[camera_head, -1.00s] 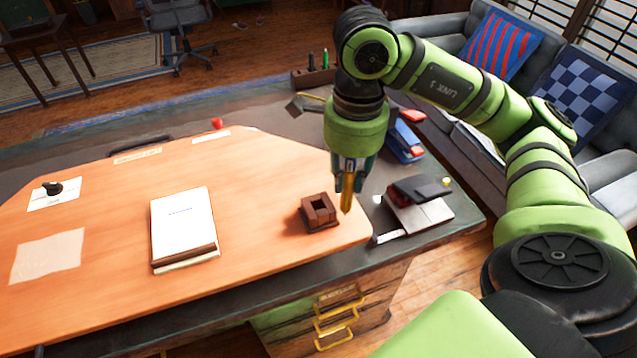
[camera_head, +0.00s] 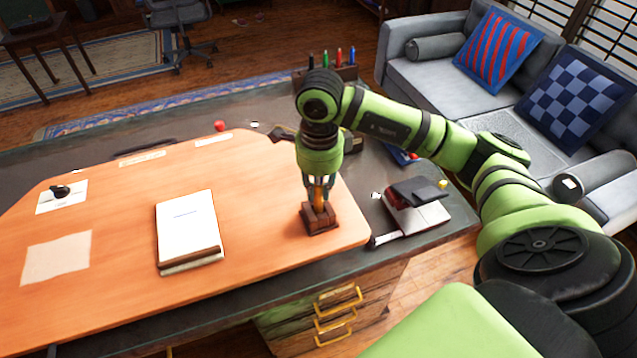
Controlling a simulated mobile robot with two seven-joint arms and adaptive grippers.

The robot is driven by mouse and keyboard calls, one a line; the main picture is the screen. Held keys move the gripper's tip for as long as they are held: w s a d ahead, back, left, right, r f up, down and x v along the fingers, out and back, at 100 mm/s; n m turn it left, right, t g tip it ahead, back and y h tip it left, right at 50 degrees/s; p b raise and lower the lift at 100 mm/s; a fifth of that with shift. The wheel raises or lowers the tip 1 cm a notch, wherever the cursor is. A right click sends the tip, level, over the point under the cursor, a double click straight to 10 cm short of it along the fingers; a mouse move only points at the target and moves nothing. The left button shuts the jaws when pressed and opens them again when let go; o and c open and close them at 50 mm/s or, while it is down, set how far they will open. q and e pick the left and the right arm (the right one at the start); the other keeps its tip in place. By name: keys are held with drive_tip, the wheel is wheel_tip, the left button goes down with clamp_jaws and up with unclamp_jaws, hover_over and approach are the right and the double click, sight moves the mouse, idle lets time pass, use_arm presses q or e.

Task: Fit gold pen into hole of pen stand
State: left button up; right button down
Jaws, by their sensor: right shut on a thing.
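The brown wooden pen stand (camera_head: 318,225) with a square hole sits near the right end of the orange desk top. My right gripper (camera_head: 319,187) points down just above the stand and is shut on the gold pen (camera_head: 318,196). The pen is roughly upright, and its lower end is over or in the stand's hole; I cannot tell how deep. The gripper and pen hide part of the hole. My left gripper is not in view.
A white book (camera_head: 186,226) lies left of the stand. Dark items (camera_head: 418,192) on a pale pad lie to the right. A holder with several coloured pens (camera_head: 345,72) stands behind my right arm. A red ball (camera_head: 219,126) is at the back.

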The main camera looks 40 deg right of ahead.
drive_tip(key=shift+f, duration=0.15)
drive_tip(key=c, duration=1.1)
unclamp_jaws()
drive_tip(key=shift+r, duration=0.35)
wheel_tip(320, 180, up, 5)
drive_tip(key=shift+b, duration=0.85)
wheel_tip(320, 180, up, 7)
drive_tip(key=shift+s+f, duration=0.1)
drive_tip(key=shift+f, duration=0.05)
